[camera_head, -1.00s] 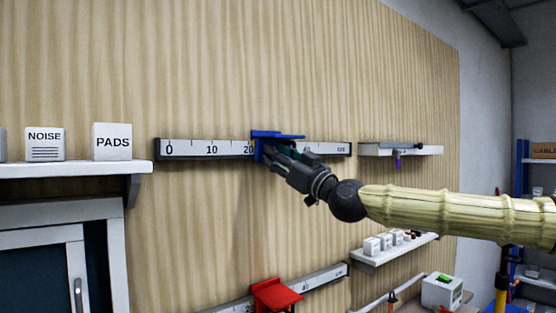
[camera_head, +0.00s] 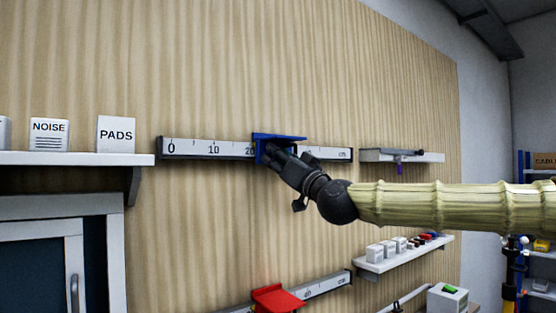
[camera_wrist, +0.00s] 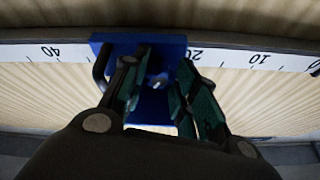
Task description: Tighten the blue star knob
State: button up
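A blue carriage (camera_head: 278,138) sits on the upper white ruler rail (camera_head: 208,149), just past the 20 mark. In the wrist view the blue carriage (camera_wrist: 165,50) lies in front of my gripper, with a small shiny metal piece near its middle. My gripper (camera_head: 274,153) is at the carriage's underside front. In the wrist view my gripper (camera_wrist: 166,78) has its two dark teal-padded fingers apart, one on each side of the carriage's middle. I cannot make out a star shape on the blue knob; the fingers and shadow hide much of that area. Contact with the fingers is unclear.
A red carriage (camera_head: 276,299) sits on a lower rail. A small shelf (camera_head: 374,156) with a purple-knobbed tool is right of the upper rail. Another shelf (camera_head: 376,266) holds small boxes below the arm. A shelf (camera_head: 60,159) with NOISE and PADS boxes is at left.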

jog(key=shift+o, duration=0.5)
jog(key=shift+s+d, duration=0.1)
jog(key=v, duration=1.1)
jog(key=shift+s+d+f, duration=0.2)
jog(key=shift+s+f, duration=0.05)
jog(key=shift+o, duration=1.4)
jog(key=w+a+r+n+g+y+b, duration=0.1)
jog(key=w+a+r+n+g+y, duration=0.1)
jog(key=w+a+r+n, duration=0.3)
jog(key=w, duration=0.4)
jog(key=shift+a+b, duration=0.4)
